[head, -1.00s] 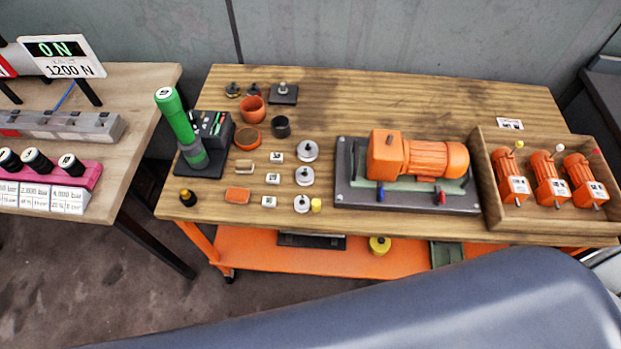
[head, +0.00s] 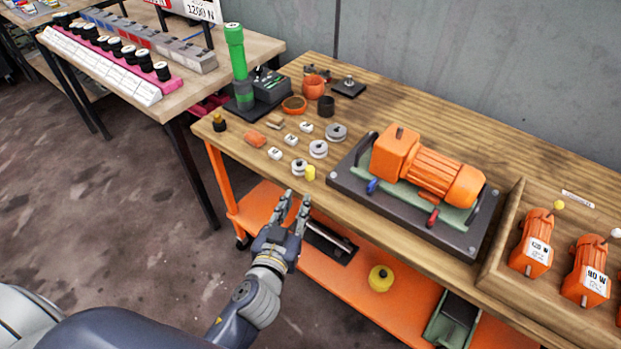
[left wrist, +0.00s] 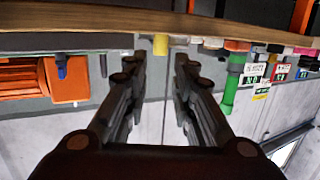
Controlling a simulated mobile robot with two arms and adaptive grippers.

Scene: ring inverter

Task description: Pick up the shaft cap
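No part is labelled as the shaft cap; a small yellow cap-like cylinder (head: 310,172) near the bench's front edge may be it. It also shows in the left wrist view (left wrist: 160,45), which looks upside down. It stands beside a grey-white disc with a knob (head: 298,167). My left gripper (head: 293,200) is just in front of the bench edge, near the yellow cylinder and apart from it. Its two fingers are spread with nothing between them, as the left wrist view (left wrist: 158,75) also shows. My right gripper is out of view.
An orange motor (head: 425,168) sits on a dark base plate to the right. A wooden tray (head: 500,240) holds orange motors. A green-handled press tool (head: 236,65), white blocks, discs and orange rings stand at the left. An orange lower shelf (head: 345,280) lies below the top.

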